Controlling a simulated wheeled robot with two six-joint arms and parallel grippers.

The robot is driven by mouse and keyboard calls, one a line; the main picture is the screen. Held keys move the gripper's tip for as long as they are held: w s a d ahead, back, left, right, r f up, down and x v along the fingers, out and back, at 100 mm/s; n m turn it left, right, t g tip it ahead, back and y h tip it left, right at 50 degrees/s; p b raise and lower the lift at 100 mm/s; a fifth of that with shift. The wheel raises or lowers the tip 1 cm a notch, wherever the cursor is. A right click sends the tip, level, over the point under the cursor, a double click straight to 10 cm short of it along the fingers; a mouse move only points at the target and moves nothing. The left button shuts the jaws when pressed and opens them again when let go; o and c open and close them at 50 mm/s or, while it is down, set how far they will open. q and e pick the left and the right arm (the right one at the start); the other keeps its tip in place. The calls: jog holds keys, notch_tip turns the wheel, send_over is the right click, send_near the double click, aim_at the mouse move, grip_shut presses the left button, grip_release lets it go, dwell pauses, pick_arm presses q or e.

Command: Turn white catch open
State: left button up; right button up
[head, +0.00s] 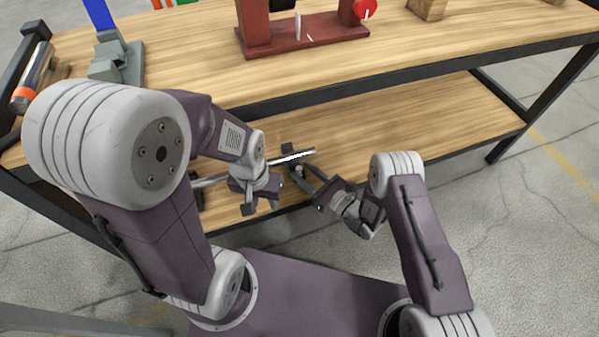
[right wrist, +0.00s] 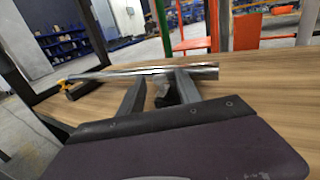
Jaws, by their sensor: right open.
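A red fixture (head: 300,38) stands on the upper bench top, with a small white upright piece (head: 298,27) on its base. I cannot tell whether this piece is the white catch. A shiny metal bar (head: 305,154) lies low over the lower shelf; it also crosses the right wrist view (right wrist: 205,72). My right gripper (head: 297,163) is at the bar; its two spread fingers (right wrist: 160,95) reach up to the bar, and a small dark part shows between them. My left gripper (head: 262,206) points down below the bar, with its fingertips apart and nothing visible between them.
The lower shelf (head: 420,118) is clear to the right. The upper bench top (head: 430,50) overhangs it with a dark edge. A grey stand with a blue post (head: 118,58) and a wooden block (head: 427,9) are on top.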

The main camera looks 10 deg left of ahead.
jog(key=shift+b+x, duration=0.35)
jog(key=shift+x, duration=0.7)
jog(key=shift+a, duration=0.15)
grip_shut()
pick_arm(q)
jog(key=shift+f, duration=0.7)
